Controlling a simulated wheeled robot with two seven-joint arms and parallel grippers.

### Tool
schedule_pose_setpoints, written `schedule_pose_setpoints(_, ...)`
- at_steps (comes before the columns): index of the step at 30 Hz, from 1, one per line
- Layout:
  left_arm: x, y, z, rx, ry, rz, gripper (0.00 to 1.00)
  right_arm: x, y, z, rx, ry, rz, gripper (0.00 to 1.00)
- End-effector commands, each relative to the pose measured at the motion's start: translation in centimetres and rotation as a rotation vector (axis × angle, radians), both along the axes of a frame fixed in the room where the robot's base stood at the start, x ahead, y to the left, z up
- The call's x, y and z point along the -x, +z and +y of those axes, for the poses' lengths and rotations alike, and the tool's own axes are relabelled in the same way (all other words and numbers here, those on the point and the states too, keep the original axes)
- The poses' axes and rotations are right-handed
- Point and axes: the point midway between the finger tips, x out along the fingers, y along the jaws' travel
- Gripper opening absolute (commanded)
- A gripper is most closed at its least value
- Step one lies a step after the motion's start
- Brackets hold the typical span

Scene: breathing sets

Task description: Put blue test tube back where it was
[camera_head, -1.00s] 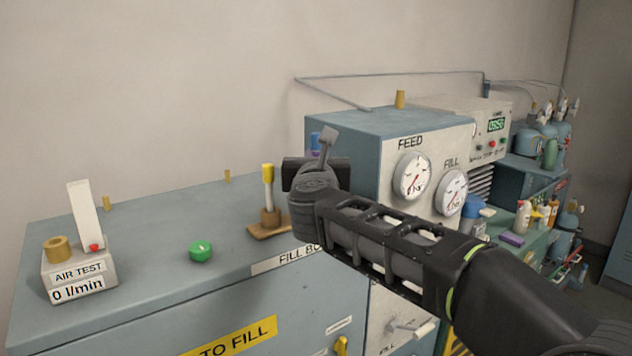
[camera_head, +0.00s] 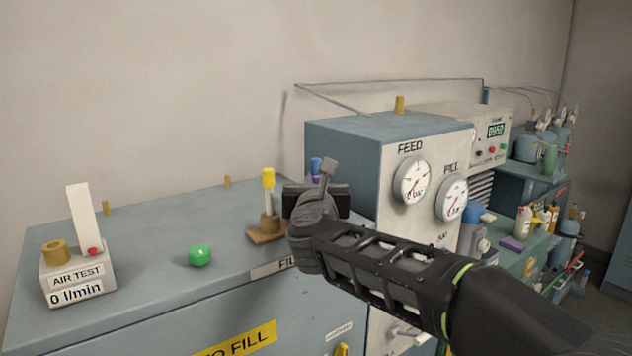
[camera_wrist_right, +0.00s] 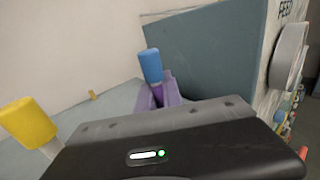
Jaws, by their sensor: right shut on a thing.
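The blue-capped test tube (camera_wrist_right: 150,66) stands nearly upright just beyond the dark gripper housing in the wrist view. In the head view its blue cap (camera_head: 316,163) shows behind my right wrist. My right gripper (camera_wrist_right: 160,95) is shut on this tube. Purple pieces flank the tube below its cap; I cannot tell whether they are jaws or a holder. The tube's lower end is hidden, so I cannot tell whether it touches anything. A yellow-capped tube (camera_head: 268,180) stands in a wooden stand (camera_head: 267,235) to the left. My left gripper is not in view.
The blue-grey bench top (camera_head: 150,235) has a green button (camera_head: 200,256) and an air test unit (camera_head: 78,270). A tall cabinet with gauges (camera_head: 350,140) stands close to the right.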

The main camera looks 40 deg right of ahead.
Motion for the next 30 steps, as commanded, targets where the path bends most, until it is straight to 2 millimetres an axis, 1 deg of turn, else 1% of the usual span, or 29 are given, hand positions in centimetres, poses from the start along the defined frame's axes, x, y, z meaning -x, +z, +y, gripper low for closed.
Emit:
schedule_pose_setpoints(1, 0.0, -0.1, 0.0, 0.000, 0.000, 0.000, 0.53, 0.0, -0.1, 0.0, 0.000, 0.000, 0.000, 0.13)
schedule_pose_setpoints(8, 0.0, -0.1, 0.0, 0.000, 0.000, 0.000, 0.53, 0.0, 0.0, 0.0, 0.000, 0.000, 0.000, 0.32)
schedule_pose_setpoints(16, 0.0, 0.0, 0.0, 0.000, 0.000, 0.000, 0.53, 0.0, 0.0, 0.0, 0.000, 0.000, 0.000, 0.32)
schedule_pose_setpoints(19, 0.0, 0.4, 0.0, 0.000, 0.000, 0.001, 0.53, 0.0, 0.4, 0.0, 0.000, 0.000, 0.000, 0.32)
schedule_pose_setpoints(23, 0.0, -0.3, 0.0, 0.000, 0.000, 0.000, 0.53, 1.1, 0.1, 0.9, 0.000, 0.002, -0.003, 0.32)
schedule_pose_setpoints(26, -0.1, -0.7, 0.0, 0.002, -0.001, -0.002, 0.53, 2.5, 0.0, 2.0, 0.000, 0.003, -0.003, 0.32)
schedule_pose_setpoints(30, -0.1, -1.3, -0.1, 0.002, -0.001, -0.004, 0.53, 4.9, 0.0, 3.7, 0.002, 0.002, -0.004, 0.32)
